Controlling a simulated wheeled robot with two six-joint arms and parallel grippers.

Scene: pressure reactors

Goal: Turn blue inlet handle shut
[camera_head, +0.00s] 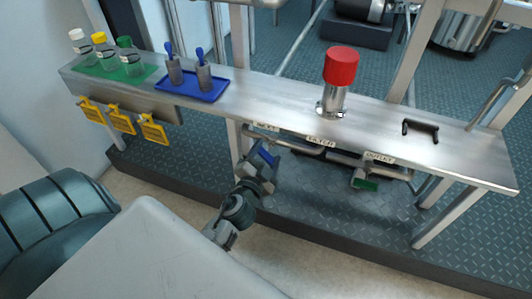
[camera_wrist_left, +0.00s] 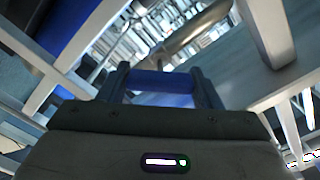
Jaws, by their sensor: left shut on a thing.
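The blue inlet handle (camera_head: 266,156) is under the front edge of the steel bench, below the INLET label (camera_head: 265,127). My left gripper (camera_head: 262,168) is at the handle, with its fingers shut on it. In the left wrist view the blue handle (camera_wrist_left: 160,82) lies between the two dark fingertips of my left gripper (camera_wrist_left: 163,85). The pipe by the handle is partly hidden behind the gripper. The green outlet handle (camera_head: 366,183) hangs under the OUTLET label (camera_head: 380,158) to the right. My right gripper does not show.
The steel bench (camera_head: 265,95) carries a red-capped cylinder (camera_head: 341,67), a dark bracket (camera_head: 420,130), a blue tray (camera_head: 190,92) with blue-handled tools and a green mat (camera_head: 108,72) with bottles. Yellow tags (camera_head: 121,119) hang at its front. A bench leg (camera_head: 237,140) stands close behind the gripper.

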